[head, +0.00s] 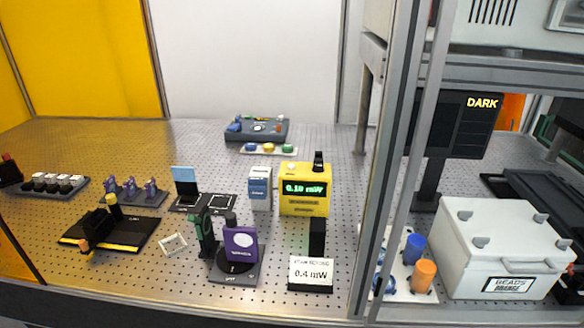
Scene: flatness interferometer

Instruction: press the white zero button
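A yellow power meter (304,204) stands upright on the perforated optical table, its green display reading about 0.10 mW. A black knob or plug sticks up from its top. I cannot make out a white zero button on its face at this size. A grey control box (245,132) at the back carries several small coloured and pale parts; whether one is a white button I cannot tell. A strip before it has blue, yellow and green buttons (268,148). Neither of my grippers is in view.
A blue-grey box (260,188) stands just left of the meter. In front are a 0.4 mW sign (311,272), a black post (317,238) and a purple mount (240,243). A metal frame post (385,160) rises to the right. The back left table is clear.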

